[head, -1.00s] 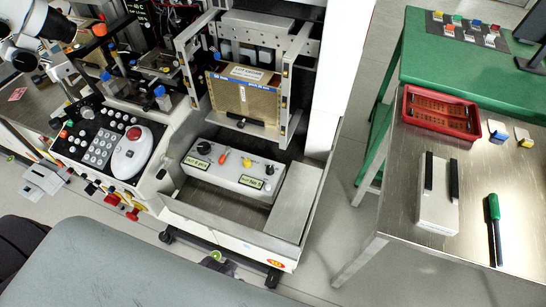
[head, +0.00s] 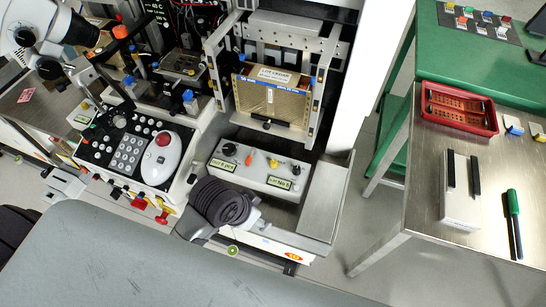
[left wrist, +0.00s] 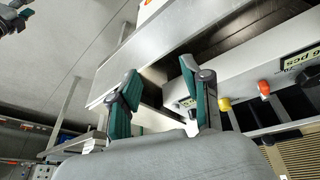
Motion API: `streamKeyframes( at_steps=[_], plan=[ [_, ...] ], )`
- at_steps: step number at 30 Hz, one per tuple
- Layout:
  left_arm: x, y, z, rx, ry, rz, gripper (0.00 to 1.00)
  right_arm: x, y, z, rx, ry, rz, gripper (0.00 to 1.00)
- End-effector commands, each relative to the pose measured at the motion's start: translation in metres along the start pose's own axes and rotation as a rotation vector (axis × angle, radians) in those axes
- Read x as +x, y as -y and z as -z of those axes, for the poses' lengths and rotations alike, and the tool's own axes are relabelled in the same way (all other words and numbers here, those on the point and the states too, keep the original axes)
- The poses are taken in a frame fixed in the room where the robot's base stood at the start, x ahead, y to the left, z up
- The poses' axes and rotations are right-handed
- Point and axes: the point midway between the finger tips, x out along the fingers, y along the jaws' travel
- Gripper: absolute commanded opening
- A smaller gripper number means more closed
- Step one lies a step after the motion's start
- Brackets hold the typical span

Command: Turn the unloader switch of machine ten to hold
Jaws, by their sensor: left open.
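A grey control box (head: 236,176) sits low in the machine in the head view. Along its top are a large black knob (head: 229,149), an orange knob (head: 250,159), a yellow knob (head: 273,163) and a small black knob (head: 296,170). I cannot tell which is the unloader switch or where it points. My left wrist (head: 222,203) is in front of the box; its fingers are mostly hidden there. In the left wrist view my left gripper (left wrist: 159,68) is open and empty, apart from the orange knob (left wrist: 264,88) and yellow knob (left wrist: 225,103). My right gripper is not in view.
A metal tray wall (head: 326,205) stands right of the box. A framed cardboard magazine (head: 268,97) is above it. A keypad panel (head: 120,150) with a white mouse-like device (head: 160,155) lies left. A steel table (head: 430,215) with a red tray (head: 459,108) is at right.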

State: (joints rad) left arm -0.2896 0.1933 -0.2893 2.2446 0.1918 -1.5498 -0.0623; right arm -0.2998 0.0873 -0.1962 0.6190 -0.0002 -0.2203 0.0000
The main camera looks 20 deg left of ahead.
Motion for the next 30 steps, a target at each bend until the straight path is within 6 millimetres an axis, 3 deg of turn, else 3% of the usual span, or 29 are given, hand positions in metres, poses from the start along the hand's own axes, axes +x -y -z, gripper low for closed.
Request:
streamKeyframes(
  at_steps=[8,12,16,21,25,30],
  plan=[
    [0.007,-0.021,0.069,0.273,-0.006,-0.106,0.48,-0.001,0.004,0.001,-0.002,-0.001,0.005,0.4],
    [0.004,-0.021,0.11,0.492,0.048,-0.142,0.48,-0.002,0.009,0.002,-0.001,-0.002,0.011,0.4],
    [-0.006,0.003,0.143,0.67,0.148,-0.138,0.48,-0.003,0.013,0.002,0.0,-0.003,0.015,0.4],
    [-0.032,0.049,0.173,0.783,0.279,-0.109,0.48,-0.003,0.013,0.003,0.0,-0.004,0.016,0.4],
    [-0.051,0.074,0.187,0.807,0.341,-0.094,0.48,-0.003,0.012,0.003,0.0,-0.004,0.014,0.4],
    [-0.059,0.088,0.192,0.814,0.373,-0.089,0.48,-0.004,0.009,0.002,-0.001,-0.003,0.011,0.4]
  ],
)
